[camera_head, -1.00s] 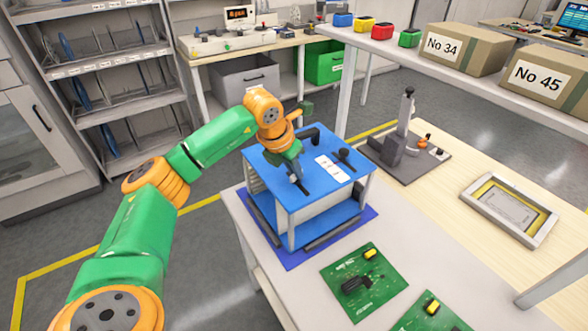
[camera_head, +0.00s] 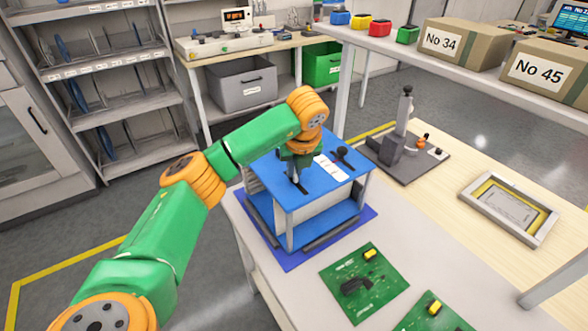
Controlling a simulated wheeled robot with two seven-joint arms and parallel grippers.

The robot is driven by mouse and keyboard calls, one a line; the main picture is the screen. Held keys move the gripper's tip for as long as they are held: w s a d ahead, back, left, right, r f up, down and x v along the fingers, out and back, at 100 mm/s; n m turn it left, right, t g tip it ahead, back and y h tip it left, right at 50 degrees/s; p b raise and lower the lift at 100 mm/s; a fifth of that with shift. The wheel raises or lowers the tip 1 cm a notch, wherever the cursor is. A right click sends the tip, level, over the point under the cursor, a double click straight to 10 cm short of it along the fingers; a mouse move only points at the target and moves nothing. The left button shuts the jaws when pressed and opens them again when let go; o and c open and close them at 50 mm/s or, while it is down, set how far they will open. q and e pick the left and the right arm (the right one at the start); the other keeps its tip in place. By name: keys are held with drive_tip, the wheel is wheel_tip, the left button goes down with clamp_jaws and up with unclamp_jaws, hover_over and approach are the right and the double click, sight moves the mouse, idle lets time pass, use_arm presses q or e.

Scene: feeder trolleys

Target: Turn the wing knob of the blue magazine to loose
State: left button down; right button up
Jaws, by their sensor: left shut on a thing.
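The blue magazine (camera_head: 270,169) stands on a dark blue mat (camera_head: 294,262) on the light table. Its blue top carries a white label (camera_head: 329,166) and a black wing knob (camera_head: 342,151) on a dark slot at the right, which stands free. My left gripper (camera_head: 295,176) points down onto the left part of the top, over another dark slot. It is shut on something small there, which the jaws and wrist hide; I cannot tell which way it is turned. My right gripper is not in view.
Green circuit boards (camera_head: 390,268) lie at the front of the table. A grey fixture with an upright post (camera_head: 400,135) and a framed screen (camera_head: 507,208) stand on the wooden bench to the right. Boxes sit on the shelf (camera_head: 400,48) above.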

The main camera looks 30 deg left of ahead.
sight(302, 189)
use_arm(q)
drive_tip(key=shift+w+n+g+y, duration=0.15)
drive_tip(key=shift+n+g+y, duration=0.35)
drive_tip(key=shift+n, duration=1.4)
drive_tip(key=c, duration=0.9)
unclamp_jaws()
drive_tip(key=shift+c, duration=0.2)
drive_tip(key=v, duration=0.7)
drive_tip(key=shift+w, duration=0.1)
